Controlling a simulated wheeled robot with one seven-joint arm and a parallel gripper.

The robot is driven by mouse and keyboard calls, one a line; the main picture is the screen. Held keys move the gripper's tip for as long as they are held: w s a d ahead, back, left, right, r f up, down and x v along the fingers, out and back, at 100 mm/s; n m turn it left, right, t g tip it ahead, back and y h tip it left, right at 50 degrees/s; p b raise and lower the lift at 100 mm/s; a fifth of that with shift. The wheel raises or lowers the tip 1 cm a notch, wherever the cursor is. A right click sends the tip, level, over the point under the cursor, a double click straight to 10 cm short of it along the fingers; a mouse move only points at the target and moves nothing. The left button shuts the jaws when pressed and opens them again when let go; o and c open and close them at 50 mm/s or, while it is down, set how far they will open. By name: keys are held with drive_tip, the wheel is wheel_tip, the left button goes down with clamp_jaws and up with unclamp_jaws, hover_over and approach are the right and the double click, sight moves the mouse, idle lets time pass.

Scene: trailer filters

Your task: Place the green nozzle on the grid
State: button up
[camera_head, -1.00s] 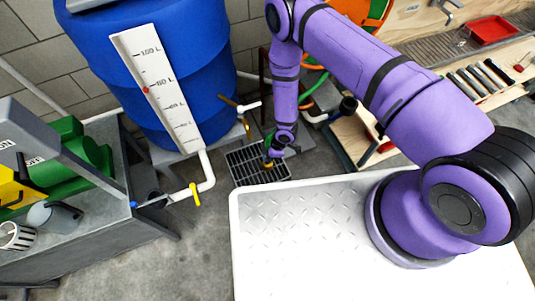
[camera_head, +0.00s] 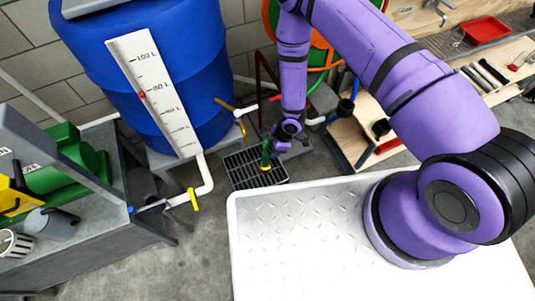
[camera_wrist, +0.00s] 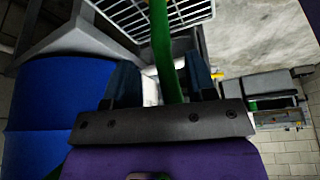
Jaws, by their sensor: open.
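The green nozzle (camera_head: 265,152) shows in the head view as a short upright green piece with a yellowish lower end, over the dark floor grid (camera_head: 241,172). Its lower end looks to be at the bars, but I cannot tell for certain whether it touches. My gripper (camera_head: 274,143) is open just beside and above it. In the wrist view the green nozzle (camera_wrist: 160,40) runs between my two spread fingers (camera_wrist: 160,82), and the pale grid bars (camera_wrist: 190,12) lie beyond. My wrist hides part of the nozzle and the hose behind it.
A blue barrel (camera_head: 190,75) with a litre scale stands left of the grid. A white pipe with a yellow valve handle (camera_head: 193,198) runs below it. A wooden workbench (camera_head: 350,145) stands to the right. My white base top fills the front.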

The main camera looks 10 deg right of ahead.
drive_tip(key=shift+v, duration=2.2)
